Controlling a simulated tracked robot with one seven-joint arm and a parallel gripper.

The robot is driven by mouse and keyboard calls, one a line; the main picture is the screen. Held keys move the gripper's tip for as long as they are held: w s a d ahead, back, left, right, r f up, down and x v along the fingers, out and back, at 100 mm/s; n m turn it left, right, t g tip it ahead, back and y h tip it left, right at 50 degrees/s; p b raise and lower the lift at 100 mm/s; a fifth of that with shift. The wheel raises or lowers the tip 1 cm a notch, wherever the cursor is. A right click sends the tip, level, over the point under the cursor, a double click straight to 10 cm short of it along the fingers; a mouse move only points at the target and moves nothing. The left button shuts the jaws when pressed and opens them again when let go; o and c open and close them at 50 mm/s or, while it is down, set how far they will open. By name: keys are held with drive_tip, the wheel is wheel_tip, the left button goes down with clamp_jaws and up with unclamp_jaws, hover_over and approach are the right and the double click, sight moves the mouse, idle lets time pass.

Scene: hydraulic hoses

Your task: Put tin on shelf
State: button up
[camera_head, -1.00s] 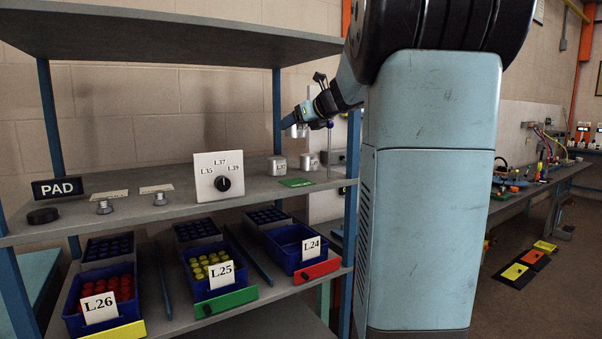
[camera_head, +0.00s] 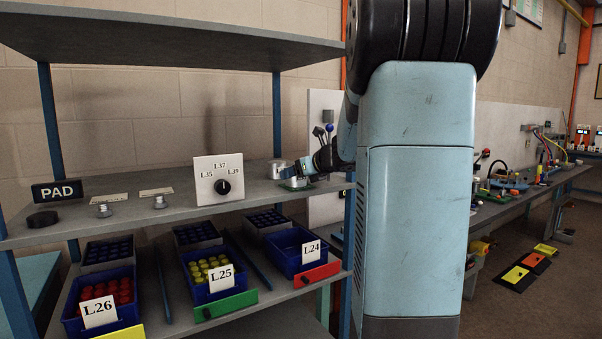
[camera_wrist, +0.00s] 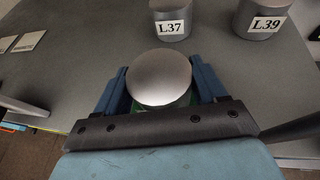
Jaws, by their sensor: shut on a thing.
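My gripper (camera_wrist: 160,82) is shut on a grey metal tin (camera_wrist: 159,76), with one blue finger on each side of it. I see the tin's round top from above; its label is not visible. In the head view my gripper (camera_head: 297,172) is low over the right part of the middle shelf (camera_head: 240,191). A green patch (camera_head: 296,184) lies there and shows partly under the held tin in the wrist view. I cannot tell whether the tin touches it. Two grey tins, L37 (camera_wrist: 170,18) and L39 (camera_wrist: 260,18), stand just behind the held tin.
A white dial panel (camera_head: 219,178) stands left of the tins. Blue bins, including L24 (camera_head: 297,247), sit on the shelf below. The upper shelf (camera_head: 170,38) hangs overhead, with a blue post (camera_head: 277,115) behind.

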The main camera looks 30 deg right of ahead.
drive_tip(key=o, duration=1.2)
